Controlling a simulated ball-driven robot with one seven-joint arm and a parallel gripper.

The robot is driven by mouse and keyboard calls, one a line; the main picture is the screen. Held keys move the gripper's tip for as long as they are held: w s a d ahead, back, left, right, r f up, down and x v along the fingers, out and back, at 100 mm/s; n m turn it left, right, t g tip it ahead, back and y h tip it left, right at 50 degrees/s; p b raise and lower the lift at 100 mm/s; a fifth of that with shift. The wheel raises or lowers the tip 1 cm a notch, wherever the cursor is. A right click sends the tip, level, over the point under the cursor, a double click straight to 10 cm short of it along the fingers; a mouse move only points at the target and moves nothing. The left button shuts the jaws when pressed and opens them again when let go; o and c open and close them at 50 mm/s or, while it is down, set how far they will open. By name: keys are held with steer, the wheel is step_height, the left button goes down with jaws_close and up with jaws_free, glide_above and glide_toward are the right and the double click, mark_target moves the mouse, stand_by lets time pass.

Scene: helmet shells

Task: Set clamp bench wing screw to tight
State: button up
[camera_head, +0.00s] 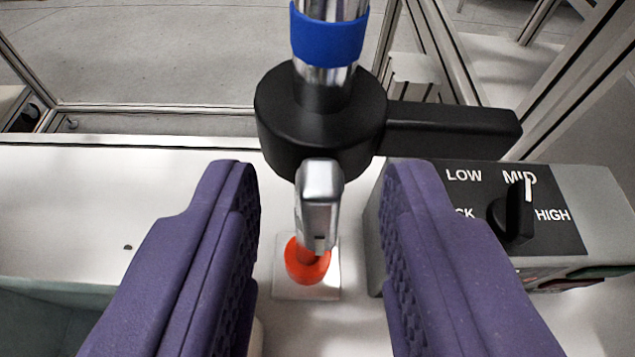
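The silver metal wing screw (319,200) sits on the front of a black round clamp hub (290,115), its flat wing seen nearly edge-on and pointing down toward me. The hub is around a chrome post (325,75) with a blue band (329,38). My gripper (320,180) has two purple ribbed fingers, spread wide, one on each side of the wing screw. Clear gaps show between each finger and the screw, and nothing is held. No tight or loose marking is visible on the clamp.
A black arm (450,128) runs right from the hub. Below it, a grey box (590,205) has a black dial (513,215) marked LOW, MID and HIGH, partly hidden by my right finger. An orange round piece (306,265) is beneath the screw. The white bench (90,200) is mostly bare at left.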

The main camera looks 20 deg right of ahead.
steer(key=shift+c, duration=0.4)
jaws_close()
steer(key=shift+b, duration=0.3)
steer(key=shift+w+a+f+n+t+h+b, duration=0.1)
steer(key=shift+a+f+n+t+h+b, duration=0.2)
steer(key=shift+n+h+b, duration=1.3)
steer(key=shift+w+a+f+n+t+h+b, duration=0.25)
steer(key=shift+n+h, duration=0.55)
steer(key=shift+n, duration=1.85)
steer(key=shift+s+a+f+n+t+h+b, duration=0.15)
steer(key=shift+a+f+n+t+h+b, duration=0.2)
steer(key=shift+n+h+b, duration=1.25)
steer(key=shift+n+y+p, duration=0.4)
steer(key=shift+n+p, duration=0.35)
steer(key=shift+p, duration=0.05)
